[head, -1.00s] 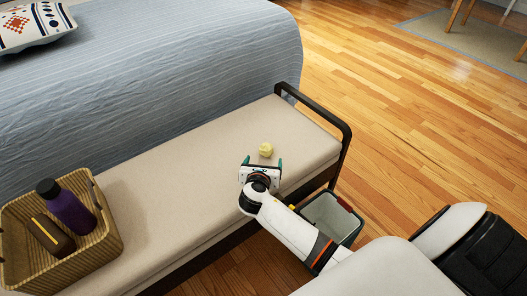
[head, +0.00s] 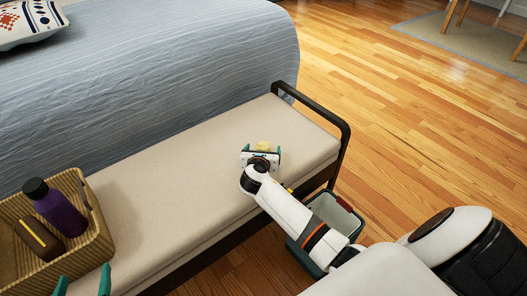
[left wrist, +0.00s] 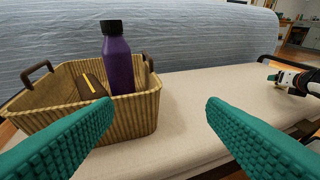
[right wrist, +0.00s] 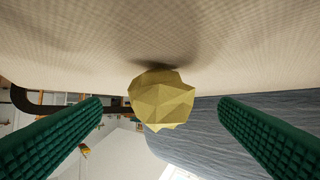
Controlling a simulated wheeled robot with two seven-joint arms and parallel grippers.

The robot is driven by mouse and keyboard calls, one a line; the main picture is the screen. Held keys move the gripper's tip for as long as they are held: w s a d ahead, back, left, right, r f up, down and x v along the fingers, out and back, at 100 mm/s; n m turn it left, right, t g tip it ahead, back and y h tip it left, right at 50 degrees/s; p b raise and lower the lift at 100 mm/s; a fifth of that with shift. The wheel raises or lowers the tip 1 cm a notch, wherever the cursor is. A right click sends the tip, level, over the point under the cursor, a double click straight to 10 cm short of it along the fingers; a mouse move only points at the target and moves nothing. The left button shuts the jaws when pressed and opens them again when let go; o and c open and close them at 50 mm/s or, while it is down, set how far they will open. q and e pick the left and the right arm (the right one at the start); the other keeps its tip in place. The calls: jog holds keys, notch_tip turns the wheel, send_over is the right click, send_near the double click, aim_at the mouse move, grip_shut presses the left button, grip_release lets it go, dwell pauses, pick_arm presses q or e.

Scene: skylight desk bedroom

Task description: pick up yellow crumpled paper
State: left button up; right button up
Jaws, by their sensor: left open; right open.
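The yellow crumpled paper (head: 264,146) lies on the beige bench cushion (head: 190,165), toward the bench's right end. In the right wrist view the paper (right wrist: 162,99) is a faceted ball between my two green fingers, apart from both. My right gripper (head: 261,153) is open, low over the cushion, and partly covers the paper in the head view. My left gripper (head: 83,281) is open and empty at the lower left of the head view, in front of the basket. In the left wrist view its fingers (left wrist: 155,125) spread in front of the basket and cushion.
A wicker basket (head: 100,239) on the bench's left end holds a purple bottle (head: 60,210) and a brown item (head: 40,240) with a yellow stripe. A black rail (head: 312,107) bounds the bench's right end. A bin (head: 326,215) stands on the floor beside the bench. The bed (head: 150,90) lies behind.

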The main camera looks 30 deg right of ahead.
jog(key=shift+w+d+f, duration=0.15)
jog(key=shift+w+d, duration=0.15)
jog(key=shift+w, duration=0.05)
pick_arm(q)
jog(key=shift+w+d+r+t+h, duration=0.15)
jog(key=shift+r+t, duration=0.15)
jog(key=shift+r, duration=0.15)
jog(key=shift+w+d+r+t+h, duration=0.1)
jog(key=shift+w+r+t+h, duration=0.05)
jog(key=shift+r+t, duration=0.2)
pick_arm(e)
jog(key=c, duration=1.1)
